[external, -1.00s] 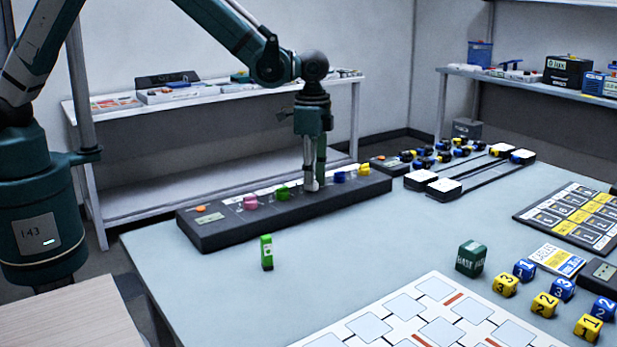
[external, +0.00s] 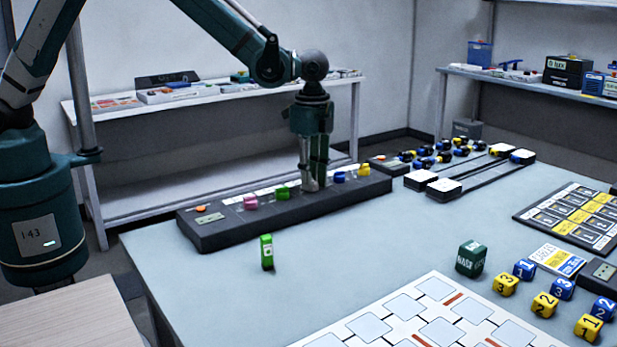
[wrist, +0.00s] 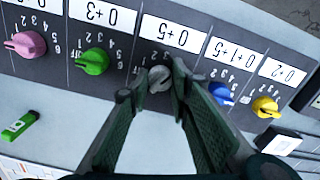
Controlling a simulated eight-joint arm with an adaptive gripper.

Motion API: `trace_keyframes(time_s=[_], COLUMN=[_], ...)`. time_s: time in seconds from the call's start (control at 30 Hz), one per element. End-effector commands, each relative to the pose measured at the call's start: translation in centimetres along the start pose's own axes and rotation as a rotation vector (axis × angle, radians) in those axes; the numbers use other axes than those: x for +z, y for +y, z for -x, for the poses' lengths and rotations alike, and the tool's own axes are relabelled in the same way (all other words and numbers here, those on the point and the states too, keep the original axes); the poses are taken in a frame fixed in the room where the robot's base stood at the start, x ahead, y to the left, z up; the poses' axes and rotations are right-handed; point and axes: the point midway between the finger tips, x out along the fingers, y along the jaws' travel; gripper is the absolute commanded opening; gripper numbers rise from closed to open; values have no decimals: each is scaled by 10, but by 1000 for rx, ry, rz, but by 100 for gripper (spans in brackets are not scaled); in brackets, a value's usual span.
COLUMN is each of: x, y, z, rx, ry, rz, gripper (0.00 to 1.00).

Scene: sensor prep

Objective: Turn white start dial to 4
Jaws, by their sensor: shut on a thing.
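The white start dial (wrist: 159,79) sits on the long dark dial panel (external: 225,235), under a label reading "0+5" upside down in the wrist view. My gripper (wrist: 153,88) is shut on the white dial, one finger on each side of it. In the external view my gripper (external: 311,184) points straight down at the panel, and its fingers hide most of the dial. Some scale numbers around the dial are covered by the fingers, so its exact setting is hard to read.
On the same panel, a pink dial (wrist: 28,44) and a green dial (wrist: 93,62) are on one side, a blue dial (wrist: 221,92) and a yellow dial (wrist: 265,107) on the other.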

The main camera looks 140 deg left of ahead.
Motion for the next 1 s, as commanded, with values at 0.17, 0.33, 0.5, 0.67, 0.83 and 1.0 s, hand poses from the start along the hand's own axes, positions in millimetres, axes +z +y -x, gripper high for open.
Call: trace_keyframes(time_s=[0.17, 0.33, 0.5, 0.67, 0.83, 1.0], x=[0, 0, 0, 0, 0, 0], y=[-1, 0, 0, 0, 0, 0], z=[0, 0, 1, 6, 20, 43], rx=[-1, 0, 0, 0, 0, 0], ry=[0, 0, 0, 0, 0, 0], rz=[1, 1, 1, 1, 1, 1], gripper=[35, 36, 36, 36, 36, 36])
